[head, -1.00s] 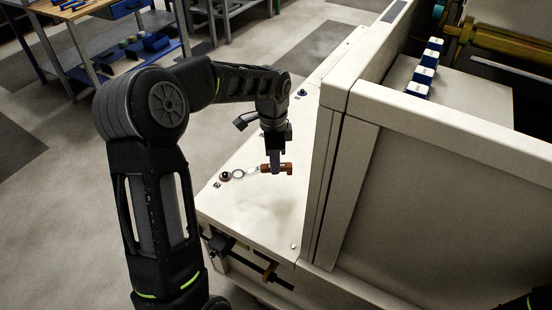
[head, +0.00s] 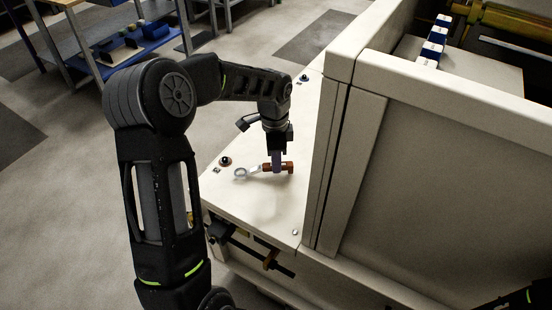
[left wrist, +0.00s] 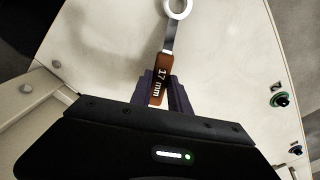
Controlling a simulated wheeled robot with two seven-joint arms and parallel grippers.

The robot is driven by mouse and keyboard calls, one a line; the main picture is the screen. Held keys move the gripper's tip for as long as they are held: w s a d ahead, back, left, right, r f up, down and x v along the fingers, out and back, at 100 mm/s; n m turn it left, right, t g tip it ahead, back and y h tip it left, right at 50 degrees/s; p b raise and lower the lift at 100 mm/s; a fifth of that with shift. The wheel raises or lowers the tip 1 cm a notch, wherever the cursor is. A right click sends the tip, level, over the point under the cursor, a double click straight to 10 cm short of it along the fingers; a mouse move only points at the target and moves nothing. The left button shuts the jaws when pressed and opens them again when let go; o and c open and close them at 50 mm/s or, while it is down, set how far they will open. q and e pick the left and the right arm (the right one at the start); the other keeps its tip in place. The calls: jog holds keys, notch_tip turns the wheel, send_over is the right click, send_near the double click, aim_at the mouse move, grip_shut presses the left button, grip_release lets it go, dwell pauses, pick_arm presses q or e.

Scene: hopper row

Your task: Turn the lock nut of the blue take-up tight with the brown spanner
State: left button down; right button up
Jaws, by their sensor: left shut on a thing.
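My left gripper (head: 277,165) is shut on the brown handle of the spanner (head: 254,171) above the pale machine top. In the left wrist view the brown handle (left wrist: 161,80), marked 17 mm, sits between the fingers, and its ring end points away from the gripper. In the head view the ring is beside a dark nut (head: 225,161), below and right of it, not around it. That nut's colour is unclear. A bluish nut (head: 303,78) stands farther back. My right gripper is out of view.
A tall pale machine wall (head: 340,160) rises close to the right of my left gripper. A black bracket and rod (head: 270,260) stick out below the front edge. The left wrist view shows a green-ringed nut (left wrist: 281,99) and another dark nut (left wrist: 296,149).

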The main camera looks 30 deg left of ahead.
pick_arm(q)
jog(key=shift+f, duration=0.2)
jog(key=shift+f+b, duration=0.35)
jog(key=shift+f, duration=0.05)
dwell(0.3)
jog(key=c, duration=1.2)
grip_release()
jog(key=shift+o, duration=0.2)
jog(key=shift+r+p, duration=0.45)
jog(key=shift+r, duration=3.45)
jog(key=shift+s, duration=0.1)
